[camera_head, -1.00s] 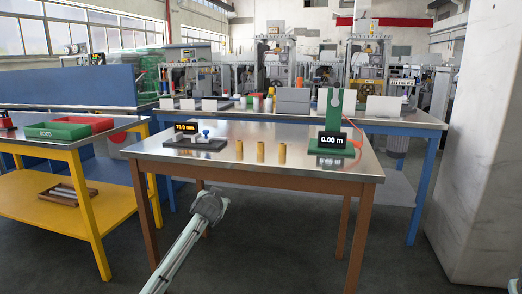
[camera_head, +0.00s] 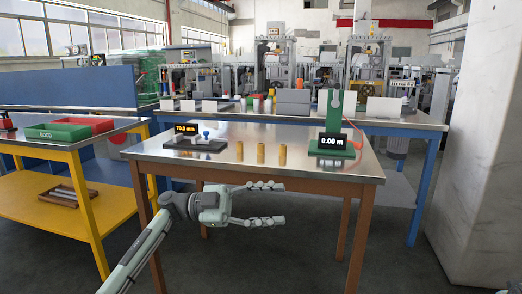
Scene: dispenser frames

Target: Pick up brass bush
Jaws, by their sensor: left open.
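Three upright brass bushes stand in a row on the metal-topped table (camera_head: 215,160): the left one (camera_head: 239,151), the middle one (camera_head: 261,153) and the right one (camera_head: 282,155). My left gripper (camera_head: 282,203) is open and empty. Its fingers point to the right, in front of the table's near edge, and in the picture they lie below the bushes.
A gauge with a display (camera_head: 186,128) stands left of the bushes, and a green device (camera_head: 333,115) reading 0.00 m stands to their right. Green (camera_head: 55,133) and red bins (camera_head: 90,124) sit on the yellow-framed table at left. A white pillar (camera_head: 465,160) stands at right.

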